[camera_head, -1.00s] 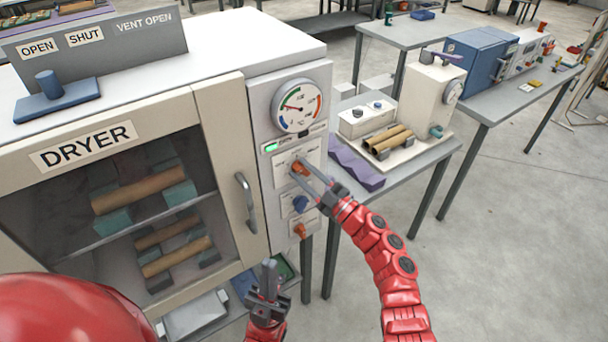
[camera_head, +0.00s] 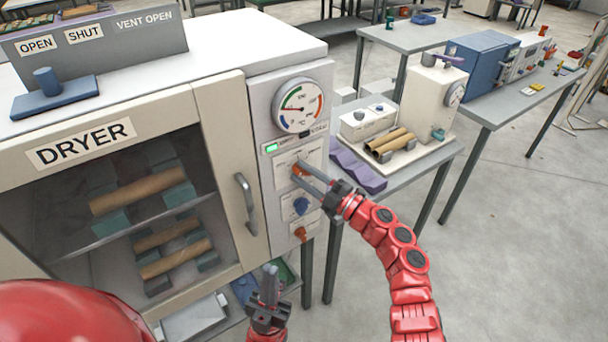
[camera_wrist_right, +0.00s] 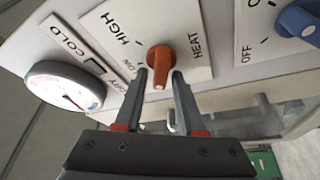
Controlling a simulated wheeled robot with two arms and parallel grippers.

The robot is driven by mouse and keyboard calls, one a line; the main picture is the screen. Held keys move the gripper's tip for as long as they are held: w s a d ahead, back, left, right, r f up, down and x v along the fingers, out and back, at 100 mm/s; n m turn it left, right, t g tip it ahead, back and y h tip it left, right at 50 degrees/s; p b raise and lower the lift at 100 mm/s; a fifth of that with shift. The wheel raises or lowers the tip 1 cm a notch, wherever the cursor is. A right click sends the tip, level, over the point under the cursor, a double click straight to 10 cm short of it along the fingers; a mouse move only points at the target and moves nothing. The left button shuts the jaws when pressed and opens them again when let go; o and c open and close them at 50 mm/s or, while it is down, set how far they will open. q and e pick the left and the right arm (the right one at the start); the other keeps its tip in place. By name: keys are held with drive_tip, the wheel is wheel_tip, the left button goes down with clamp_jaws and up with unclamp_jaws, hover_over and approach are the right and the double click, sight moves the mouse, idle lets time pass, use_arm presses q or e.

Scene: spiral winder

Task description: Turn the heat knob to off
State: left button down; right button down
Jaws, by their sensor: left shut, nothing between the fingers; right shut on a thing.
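The orange heat knob (camera_head: 299,169) is on the upper control plate (camera_head: 313,157) at the right of the dryer front. In the right wrist view, the knob (camera_wrist_right: 159,62) shows between the fingertips, beside the printed words HIGH and HEAT; a smaller label to its left is hard to read. The knob's pale marked end points down in that picture, towards the gripper. My right gripper (camera_wrist_right: 159,78) is shut on the knob, one finger on each side. My left gripper (camera_head: 270,270) is shut and empty, low in front of the dryer, away from the knob.
A round dial (camera_head: 298,106) sits above the knob, with a lit green indicator (camera_head: 271,148) between. A blue knob (camera_head: 301,206) and a lower orange knob (camera_head: 301,233) are below. The door handle (camera_head: 246,203) stands out to the left. A side table (camera_head: 432,155) with a cream device is at right.

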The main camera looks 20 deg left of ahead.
drive_tip(key=shift+f, duration=0.2)
drive_tip(key=c, duration=0.8)
unclamp_jaws()
drive_tip(key=b+v, duration=0.5)
drive_tip(key=v, duration=1.2)
drive_tip(key=shift+d, duration=0.25)
